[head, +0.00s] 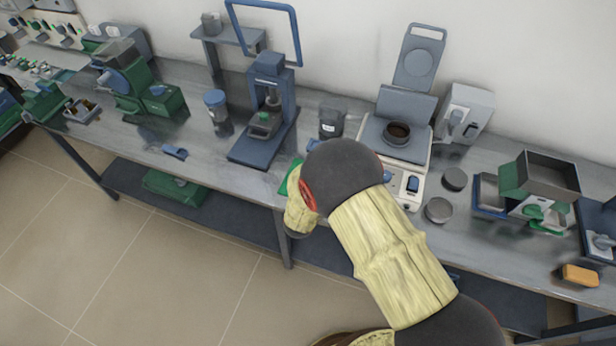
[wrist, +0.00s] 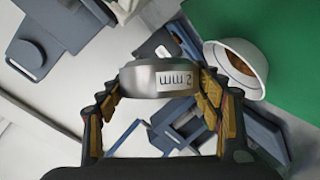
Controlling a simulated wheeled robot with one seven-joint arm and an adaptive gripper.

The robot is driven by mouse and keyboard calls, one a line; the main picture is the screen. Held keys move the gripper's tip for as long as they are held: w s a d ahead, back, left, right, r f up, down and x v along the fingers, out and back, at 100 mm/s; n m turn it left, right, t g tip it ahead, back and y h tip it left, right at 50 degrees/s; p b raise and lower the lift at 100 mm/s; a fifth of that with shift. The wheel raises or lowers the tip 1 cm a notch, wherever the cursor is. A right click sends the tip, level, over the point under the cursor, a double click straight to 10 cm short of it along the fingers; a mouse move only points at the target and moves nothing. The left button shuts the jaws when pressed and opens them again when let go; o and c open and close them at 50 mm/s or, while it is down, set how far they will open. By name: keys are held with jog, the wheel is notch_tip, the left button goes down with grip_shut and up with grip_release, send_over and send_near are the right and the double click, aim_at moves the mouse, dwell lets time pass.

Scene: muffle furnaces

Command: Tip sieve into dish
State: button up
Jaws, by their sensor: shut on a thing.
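In the wrist view, my gripper (wrist: 158,92) is shut on a grey metal sieve (wrist: 145,82), with its fingers on both sides of the rim. The sieve's label reads 2 mm, upside down in this view. A white dish (wrist: 262,92) with brown material in it lies beyond the sieve, to its upper right, on a green mat (wrist: 290,60). The sieve looks apart from the dish. I cannot see inside the sieve. In the head view, my arm hides the gripper, sieve and dish; only a green edge of the mat (head: 288,180) shows.
A balance (head: 413,177) bearing a dark round pan stands right of my arm. Two round grey lids or tins (head: 438,210) lie beside it. A blue press (head: 268,105) stands behind the mat. A grey jar (head: 332,118) stands nearby.

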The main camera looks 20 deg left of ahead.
jog(key=shift+w+d+f+m+g+y+b, duration=0.1)
jog(key=shift+d+f+m+g+y+b, duration=0.2)
jog(key=shift+m, duration=0.25)
jog(key=shift+w+d+f+m+g+y+b, duration=0.1)
jog(key=shift+f+m+y+b, duration=0.1)
jog(key=shift+m+b, duration=0.3)
jog(key=shift+s+f+m, duration=0.1)
jog(key=shift+m, duration=0.35)
jog(key=shift+f+m+g+y+b, duration=0.3)
jog(key=shift+f+m+y+b, duration=0.15)
jog(key=shift+b, duration=0.3)
jog(key=shift+d+f+m+y+b, duration=0.15)
jog(key=shift+f+m+y+b, duration=0.2)
jog(key=shift+b, duration=0.45)
jog(key=shift+m+g+y+b, duration=0.3)
jog(key=shift+m+b, duration=0.2)
